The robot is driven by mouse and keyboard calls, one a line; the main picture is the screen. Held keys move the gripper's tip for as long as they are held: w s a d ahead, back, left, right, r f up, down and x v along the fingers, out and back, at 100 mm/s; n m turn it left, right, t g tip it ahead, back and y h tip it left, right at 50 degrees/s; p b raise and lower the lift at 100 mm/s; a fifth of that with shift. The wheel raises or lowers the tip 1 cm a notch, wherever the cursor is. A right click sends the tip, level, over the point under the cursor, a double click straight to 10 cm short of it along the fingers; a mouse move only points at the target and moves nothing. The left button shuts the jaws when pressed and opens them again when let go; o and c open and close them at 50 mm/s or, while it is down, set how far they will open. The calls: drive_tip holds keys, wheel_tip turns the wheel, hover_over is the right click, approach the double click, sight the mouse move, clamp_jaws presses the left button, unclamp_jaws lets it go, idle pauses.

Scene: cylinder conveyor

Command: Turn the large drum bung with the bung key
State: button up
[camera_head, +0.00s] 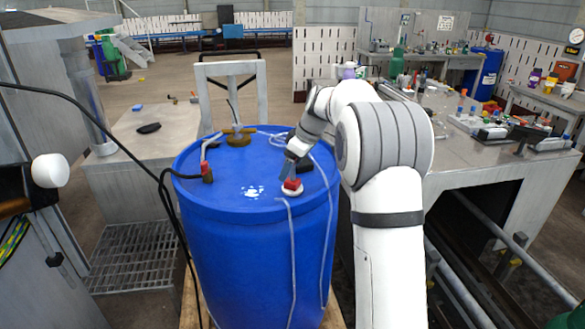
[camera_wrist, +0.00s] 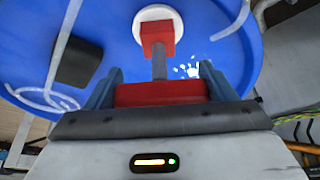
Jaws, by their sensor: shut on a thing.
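The blue drum (camera_head: 240,255) stands upright in front of me. A white round bung (camera_head: 291,192) is on its top near the front right edge; it also shows in the wrist view (camera_wrist: 145,14). My gripper (camera_head: 287,172) is shut on the bung key's red handle (camera_wrist: 160,93), between its two blue-grey fingers. The key's grey shaft (camera_wrist: 159,66) runs from the handle to a red block-shaped head (camera_wrist: 158,36). The head overlaps the white bung in both views. I cannot tell whether it is fully seated. Part of the bung is hidden behind it.
A brass-coloured fitting (camera_head: 238,138) and a hose fitting (camera_head: 207,174) stand on the drum top. A black block (camera_wrist: 78,62) lies near the bung. Pale tubing crosses the top and hangs down the side. Grey worktables flank the drum; the right one (camera_head: 480,165) is cluttered.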

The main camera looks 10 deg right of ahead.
drive_tip(key=shift+f+m+b, duration=0.1)
drive_tip(key=shift+m+b, duration=0.2)
drive_tip(key=shift+m, duration=0.4)
drive_tip(key=shift+m+t+h, duration=0.5)
drive_tip(key=shift+m, duration=0.6)
drive_tip(key=shift+m+t+h, duration=0.3)
drive_tip(key=shift+m+h, duration=0.3)
drive_tip(key=shift+m, duration=1.1)
